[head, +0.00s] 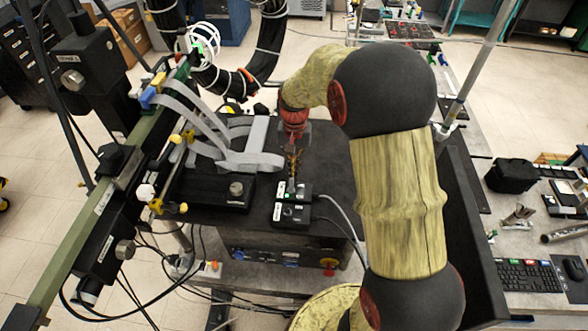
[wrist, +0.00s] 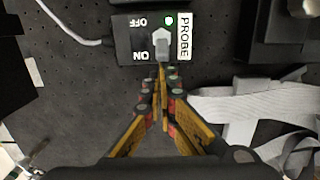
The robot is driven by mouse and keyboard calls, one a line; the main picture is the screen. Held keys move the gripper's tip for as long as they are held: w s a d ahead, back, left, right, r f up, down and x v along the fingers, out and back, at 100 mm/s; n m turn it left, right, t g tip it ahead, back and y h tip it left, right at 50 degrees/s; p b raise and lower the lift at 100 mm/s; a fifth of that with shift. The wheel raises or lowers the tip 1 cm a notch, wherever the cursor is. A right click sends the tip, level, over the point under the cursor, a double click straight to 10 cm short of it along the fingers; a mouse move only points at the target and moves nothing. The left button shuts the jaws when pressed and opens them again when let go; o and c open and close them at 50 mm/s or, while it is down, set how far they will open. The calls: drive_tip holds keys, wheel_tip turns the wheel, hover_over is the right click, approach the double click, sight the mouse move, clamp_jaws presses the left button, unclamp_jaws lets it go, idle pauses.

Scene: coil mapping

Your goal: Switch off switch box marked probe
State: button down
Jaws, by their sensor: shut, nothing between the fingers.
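The switch box marked PROBE (wrist: 125,42) is black and shows at the top of the wrist view. Its OFF and ON labels appear upside down, with ON nearer my gripper. A small green light (wrist: 169,20) glows on it. A grey toggle switch (wrist: 161,46) stands beside the white PROBE label (wrist: 185,36); its exact tilt is unclear. My gripper (wrist: 163,72) is shut and empty, its tips right at the toggle's near side; I cannot tell whether they touch. In the head view, my gripper (head: 293,155) is just behind the farther black box (head: 299,187).
A second black box (head: 291,215) stands in front of the PROBE box. Grey ribbon straps (head: 250,160) lie left of my gripper in the head view. A cable (head: 345,215) leaves the boxes on the right. The dark perforated plate (wrist: 70,110) around is partly bare.

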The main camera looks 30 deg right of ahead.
sight(292, 181)
drive_tip(key=shift+s+a+r+t+b, duration=0.15)
drive_tip(key=shift+t+b, duration=0.15)
drive_tip(key=shift+b, duration=0.25)
drive_tip(key=shift+t+h+b, duration=0.3)
drive_tip(key=shift+h+b, duration=0.1)
drive_tip(key=t+b, duration=0.1)
drive_tip(key=b, duration=0.1)
drive_tip(key=s+a+h+b, duration=0.1)
drive_tip(key=b, duration=0.2)
drive_tip(key=shift+s+r+t, duration=0.15)
drive_tip(key=shift+r+t, duration=0.1)
drive_tip(key=shift+t, duration=0.15)
drive_tip(key=t+b, duration=0.1)
drive_tip(key=b, duration=0.2)
drive_tip(key=s+t+h+b, duration=0.1)
drive_tip(key=b, duration=0.3)
drive_tip(key=a+t+h+b, duration=0.1)
drive_tip(key=b, duration=0.3)
drive_tip(key=shift+s+r, duration=0.25)
drive_tip(key=shift+s, duration=0.05)
drive_tip(key=shift+s+r, duration=0.1)
drive_tip(key=shift+r, duration=0.3)
drive_tip(key=shift+p, duration=0.3)
drive_tip(key=shift+r, duration=0.75)
